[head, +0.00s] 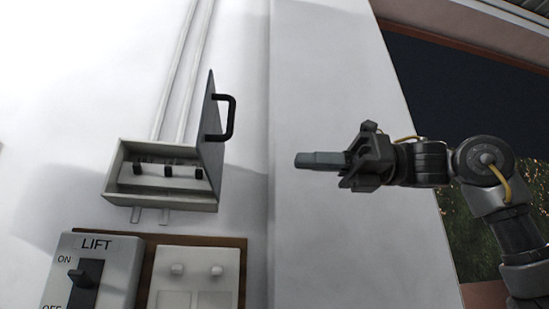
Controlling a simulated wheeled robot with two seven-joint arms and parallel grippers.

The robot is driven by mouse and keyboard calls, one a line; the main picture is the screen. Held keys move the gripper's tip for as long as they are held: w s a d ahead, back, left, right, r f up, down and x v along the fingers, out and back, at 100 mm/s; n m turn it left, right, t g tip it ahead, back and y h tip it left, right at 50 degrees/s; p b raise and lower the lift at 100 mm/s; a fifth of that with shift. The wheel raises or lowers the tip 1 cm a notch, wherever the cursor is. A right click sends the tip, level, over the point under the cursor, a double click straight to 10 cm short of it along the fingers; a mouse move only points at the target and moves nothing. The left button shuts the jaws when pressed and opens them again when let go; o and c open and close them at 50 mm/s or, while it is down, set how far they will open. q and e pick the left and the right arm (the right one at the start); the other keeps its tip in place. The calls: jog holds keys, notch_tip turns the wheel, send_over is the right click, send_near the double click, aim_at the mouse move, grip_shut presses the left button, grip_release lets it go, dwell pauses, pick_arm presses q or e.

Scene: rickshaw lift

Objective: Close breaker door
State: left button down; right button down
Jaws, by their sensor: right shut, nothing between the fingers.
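The breaker box (160,198) is fixed to the white wall at the left. Its grey door (211,130) stands open, hinged at the box's right side and seen nearly edge-on, with a black handle (231,117) facing right. A row of dark breaker switches (168,172) shows inside the box. My right gripper (300,160) is shut and empty. It points left, to the right of the door and a little below the handle in the picture, apart from both. My left gripper is not in view.
A LIFT switch panel (92,272) and a white switch plate (195,277) on a brown board are below the box. Two conduits (184,70) run up the wall from the box. A wall corner lies between the door and my gripper. A dark opening (470,95) is at the right.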

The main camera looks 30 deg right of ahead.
jog(key=p, duration=0.2)
send_near(205, 157)
jog(key=x, duration=0.5)
jog(key=shift+s+a, duration=0.15)
jog(key=shift+w+a+p, duration=0.4)
jog(key=shift+a, duration=0.1)
jog(key=shift+s+a, duration=0.1)
jog(key=shift+a, duration=0.25)
jog(key=shift+d, duration=0.1)
jog(key=shift+f, duration=0.1)
